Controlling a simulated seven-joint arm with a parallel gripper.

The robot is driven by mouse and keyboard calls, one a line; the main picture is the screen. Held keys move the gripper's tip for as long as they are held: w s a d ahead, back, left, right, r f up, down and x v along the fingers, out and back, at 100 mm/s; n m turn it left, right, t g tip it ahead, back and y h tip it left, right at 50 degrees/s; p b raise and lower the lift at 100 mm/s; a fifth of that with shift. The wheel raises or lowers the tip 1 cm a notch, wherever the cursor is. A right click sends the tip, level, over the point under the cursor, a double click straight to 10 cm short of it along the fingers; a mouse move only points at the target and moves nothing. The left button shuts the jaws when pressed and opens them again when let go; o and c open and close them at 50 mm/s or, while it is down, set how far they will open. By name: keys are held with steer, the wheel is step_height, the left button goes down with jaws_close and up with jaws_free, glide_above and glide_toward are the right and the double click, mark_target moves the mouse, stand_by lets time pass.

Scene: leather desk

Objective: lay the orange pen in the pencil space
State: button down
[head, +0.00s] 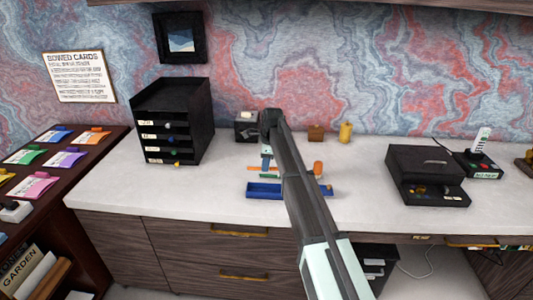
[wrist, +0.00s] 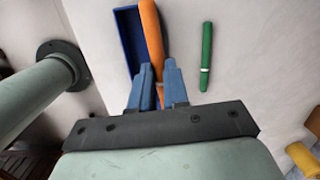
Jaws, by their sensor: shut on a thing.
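The orange pen (wrist: 151,35) is between the two blue fingers of my gripper (wrist: 156,72) in the wrist view, and the gripper is shut on it. The pen's far part lies along and over the edge of a narrow blue tray (wrist: 127,28); I cannot tell whether it touches the tray. In the head view my gripper (head: 267,165) is low over the desk, just behind the blue tray (head: 263,190), and my arm hides part of the tray.
A green pen (wrist: 206,60) lies apart at the right in the wrist view. A black drawer tower (head: 173,120) stands left, a dark box (head: 427,172) right. Bare white desktop lies left of the tray.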

steer(key=s, duration=0.2)
steer(key=s+d, duration=0.1)
steer(key=shift+f+m, duration=0.25)
steer(key=shift+m, duration=0.05)
steer(key=shift+f, duration=0.15)
glide_above(269, 191)
steer(key=s, duration=0.1)
steer(key=shift+s+a+f, duration=0.1)
steer(key=shift+a+f, duration=0.05)
steer(key=shift+f, duration=1.15)
steer(key=shift+s+a+f, duration=0.1)
steer(key=shift+a+f, duration=0.05)
steer(key=shift+f, duration=1.15)
steer(key=c, duration=1)
jaws_free()
steer(key=shift+c, duration=0.2)
